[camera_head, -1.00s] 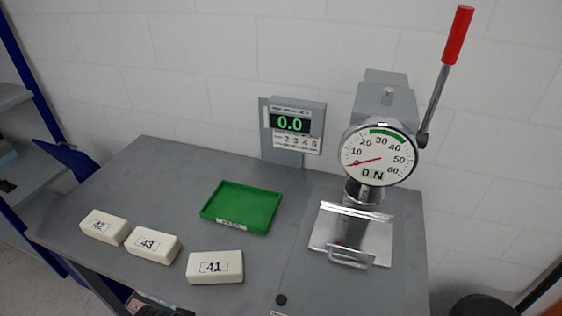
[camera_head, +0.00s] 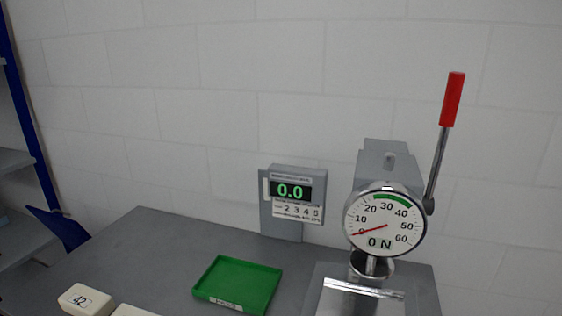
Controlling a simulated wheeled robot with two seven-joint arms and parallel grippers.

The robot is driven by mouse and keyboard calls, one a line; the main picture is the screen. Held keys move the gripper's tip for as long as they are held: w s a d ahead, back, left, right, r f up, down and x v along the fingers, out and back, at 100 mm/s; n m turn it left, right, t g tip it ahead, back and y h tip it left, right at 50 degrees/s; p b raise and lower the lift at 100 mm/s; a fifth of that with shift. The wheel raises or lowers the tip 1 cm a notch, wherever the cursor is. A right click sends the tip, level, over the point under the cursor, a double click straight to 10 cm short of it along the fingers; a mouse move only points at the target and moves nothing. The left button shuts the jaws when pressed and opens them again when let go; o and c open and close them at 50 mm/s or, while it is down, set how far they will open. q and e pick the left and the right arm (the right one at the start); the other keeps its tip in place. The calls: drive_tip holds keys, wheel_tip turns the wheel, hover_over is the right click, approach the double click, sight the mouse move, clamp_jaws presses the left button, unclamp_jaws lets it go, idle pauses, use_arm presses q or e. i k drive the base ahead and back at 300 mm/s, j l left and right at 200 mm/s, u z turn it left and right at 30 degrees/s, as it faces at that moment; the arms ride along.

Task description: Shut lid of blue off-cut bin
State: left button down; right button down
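A dark blue slanted panel (camera_head: 60,228) shows at the left, beyond the table's left edge and in front of the shelves. It looks like the raised lid of the blue bin, but I cannot tell for sure. The body of the bin is hidden behind the table or out of the picture. Neither of my grippers is in view.
The grey table (camera_head: 150,255) holds a green tray (camera_head: 238,285), a foam block marked 42 (camera_head: 85,300), part of another block, a digital display (camera_head: 292,195) and a press with a dial (camera_head: 385,225) and red-handled lever (camera_head: 452,100). Grey shelves (camera_head: 15,160) stand at the left.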

sight(70, 232)
drive_tip(key=k+j+u, duration=0.1)
drive_tip(key=j+u, duration=0.35)
drive_tip(key=j, duration=0.6)
drive_tip(key=i+j+u, duration=0.1)
drive_tip(key=j+u, duration=0.35)
drive_tip(key=j, duration=0.55)
